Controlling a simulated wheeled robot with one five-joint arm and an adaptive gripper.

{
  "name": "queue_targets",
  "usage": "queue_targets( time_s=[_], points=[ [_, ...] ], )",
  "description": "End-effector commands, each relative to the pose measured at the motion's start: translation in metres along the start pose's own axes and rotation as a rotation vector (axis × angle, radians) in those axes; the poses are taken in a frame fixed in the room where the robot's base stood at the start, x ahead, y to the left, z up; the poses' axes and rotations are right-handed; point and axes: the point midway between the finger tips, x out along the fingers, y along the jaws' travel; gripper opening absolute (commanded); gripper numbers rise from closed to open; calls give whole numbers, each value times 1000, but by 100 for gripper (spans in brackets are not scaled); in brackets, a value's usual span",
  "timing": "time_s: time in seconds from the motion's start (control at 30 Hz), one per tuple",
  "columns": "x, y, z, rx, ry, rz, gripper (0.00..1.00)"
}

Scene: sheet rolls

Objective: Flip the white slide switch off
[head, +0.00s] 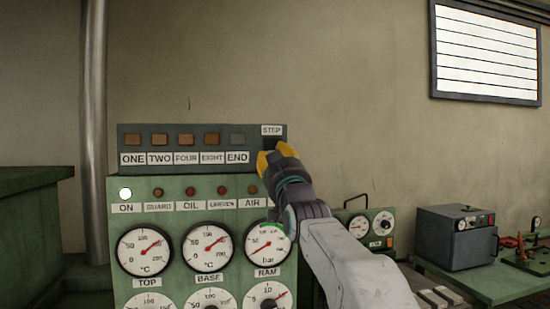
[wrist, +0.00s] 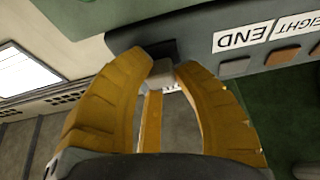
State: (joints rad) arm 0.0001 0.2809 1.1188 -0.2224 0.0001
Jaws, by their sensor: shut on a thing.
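The grey control box (head: 200,136) stands on top of the green gauge panel, with a STEP label (head: 271,130) at its right end. My gripper (head: 270,158) reaches the box just below that label and covers the switch in the head view. In the wrist view, which shows the labels upside down, the yellow fingers of my gripper (wrist: 165,66) are closed around a small whitish block, the white slide switch (wrist: 159,71). A dark slot (wrist: 160,48) lies behind it on the box face. The switch's exact position in its slot is hard to tell.
Several square buttons (head: 172,139) with number labels and END sit left of the switch. Below are a lit ON lamp (head: 126,194) and round gauges (head: 208,247). To the right, a dark box (head: 457,238) stands on a green table.

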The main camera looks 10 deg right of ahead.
Motion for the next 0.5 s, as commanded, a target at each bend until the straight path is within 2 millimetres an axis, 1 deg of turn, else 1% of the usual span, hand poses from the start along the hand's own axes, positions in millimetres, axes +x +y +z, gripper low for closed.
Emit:
queue_targets(
  time_s=[0.03,0.07,0.37,0.4,0.5],
  points=[
    [-4,0,9,-1,1,0,0],
    [-4,0,11,-1,1,0,0],
    [-4,0,12,0,-5,0,0],
    [-4,0,12,0,-5,0,29],
    [-4,0,12,0,-6,0,37]
  ],
)
